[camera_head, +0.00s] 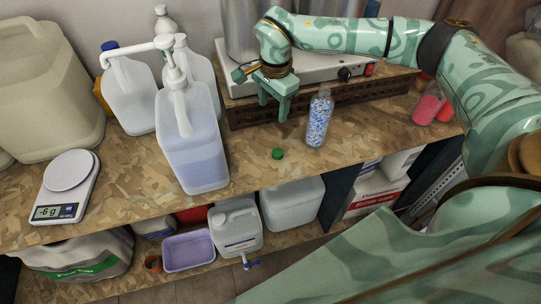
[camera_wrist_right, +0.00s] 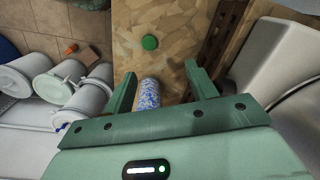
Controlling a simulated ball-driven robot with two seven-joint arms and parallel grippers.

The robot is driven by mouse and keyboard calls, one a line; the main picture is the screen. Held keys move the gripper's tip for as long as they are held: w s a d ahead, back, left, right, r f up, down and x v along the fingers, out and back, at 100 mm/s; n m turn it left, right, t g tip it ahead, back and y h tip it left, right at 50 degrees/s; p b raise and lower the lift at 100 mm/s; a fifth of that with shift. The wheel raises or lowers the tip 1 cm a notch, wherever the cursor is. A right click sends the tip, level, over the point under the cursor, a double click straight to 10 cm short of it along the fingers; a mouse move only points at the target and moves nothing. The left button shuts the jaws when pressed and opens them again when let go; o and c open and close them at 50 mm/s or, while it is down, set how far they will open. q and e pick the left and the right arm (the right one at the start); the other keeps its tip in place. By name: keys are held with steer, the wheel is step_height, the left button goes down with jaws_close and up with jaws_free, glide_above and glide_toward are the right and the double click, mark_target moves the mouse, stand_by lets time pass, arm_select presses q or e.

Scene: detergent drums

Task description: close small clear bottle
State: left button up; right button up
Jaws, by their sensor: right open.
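The small clear bottle (camera_head: 319,118) stands upright on the wooden worktop, filled with blue and white bits. Its neck looks open, with no cap on it. A green cap (camera_head: 277,153) lies on the worktop to the left of the bottle, near the front edge. My right gripper (camera_head: 274,108) is open and empty, a little to the left of the bottle and above the worktop. In the right wrist view, the bottle (camera_wrist_right: 149,93) shows between the open fingers (camera_wrist_right: 160,80), and the green cap (camera_wrist_right: 150,42) lies beyond them. My left gripper is not in view.
A large pump jug (camera_head: 192,145) stands left of the cap. A scale (camera_head: 68,188) sits at the far left. A wooden rack (camera_head: 238,117) and a metal appliance (camera_head: 316,68) stand behind the gripper. A pink container (camera_head: 428,107) is at the right. The worktop around the cap is clear.

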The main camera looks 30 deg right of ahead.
steer(key=shift+s+d+f+g, duration=0.1)
steer(key=shift+s+d+g, duration=0.15)
steer(key=shift+s, duration=0.3)
steer(key=shift+a, duration=0.1)
glide_above(278, 152)
steer(key=f, duration=1.1)
steer(key=shift+w+a, duration=0.2)
steer(key=shift+w, duration=0.1)
steer(key=shift+f, duration=0.1)
steer(key=f, duration=0.5)
steer(key=shift+s+d+f, duration=0.1)
steer(key=shift+s+d, duration=0.1)
steer(key=shift+s, duration=0.1)
